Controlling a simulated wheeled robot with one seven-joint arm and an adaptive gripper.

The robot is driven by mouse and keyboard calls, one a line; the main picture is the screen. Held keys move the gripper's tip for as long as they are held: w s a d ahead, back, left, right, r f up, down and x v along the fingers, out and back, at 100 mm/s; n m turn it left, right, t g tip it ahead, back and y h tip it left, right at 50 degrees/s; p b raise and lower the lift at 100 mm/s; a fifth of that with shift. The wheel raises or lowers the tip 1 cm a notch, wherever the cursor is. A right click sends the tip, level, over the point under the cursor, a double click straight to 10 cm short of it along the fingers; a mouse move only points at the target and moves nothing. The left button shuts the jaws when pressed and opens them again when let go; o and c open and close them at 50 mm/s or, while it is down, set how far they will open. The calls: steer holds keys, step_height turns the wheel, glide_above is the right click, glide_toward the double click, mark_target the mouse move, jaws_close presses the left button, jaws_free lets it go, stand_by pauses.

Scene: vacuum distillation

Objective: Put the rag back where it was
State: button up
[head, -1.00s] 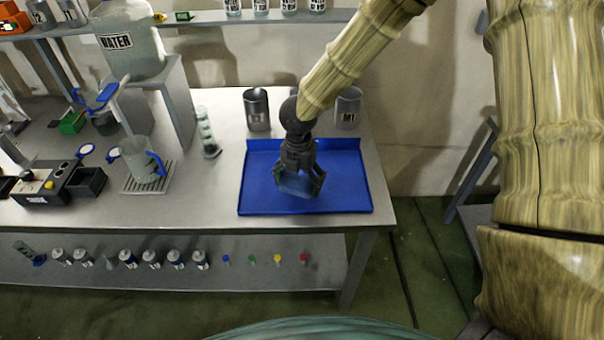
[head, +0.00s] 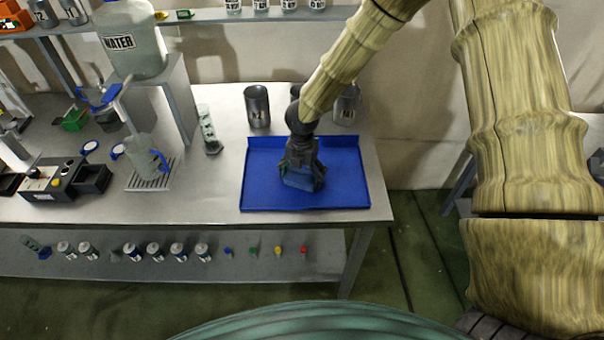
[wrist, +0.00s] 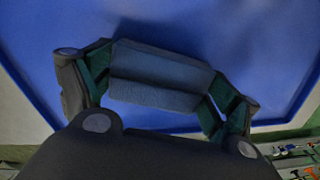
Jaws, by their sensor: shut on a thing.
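The rag (wrist: 160,78) is a folded blue-grey cloth. In the wrist view it spans between the two fingers of my gripper (wrist: 158,95), which is shut on it. In the head view my gripper (head: 302,182) is low over the blue tray (head: 345,190), and the rag (head: 298,181) shows between the fingers. I cannot tell whether the rag touches the tray floor. The tray has a raised back edge and sits at the right end of the metal table. The tray also fills most of the wrist view (wrist: 240,35).
A glass beaker (head: 146,157) stands further left. The tray around my gripper is clear.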

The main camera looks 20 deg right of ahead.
mark_target(302, 175)
steer(key=shift+f, duration=0.15)
steer(key=o, duration=1)
steer(key=shift+o, duration=0.2)
step_height(302, 175, up, 12)
steer(key=b, duration=0.2)
steer(key=shift+b, duration=0.35)
steer(key=shift+r, duration=0.2)
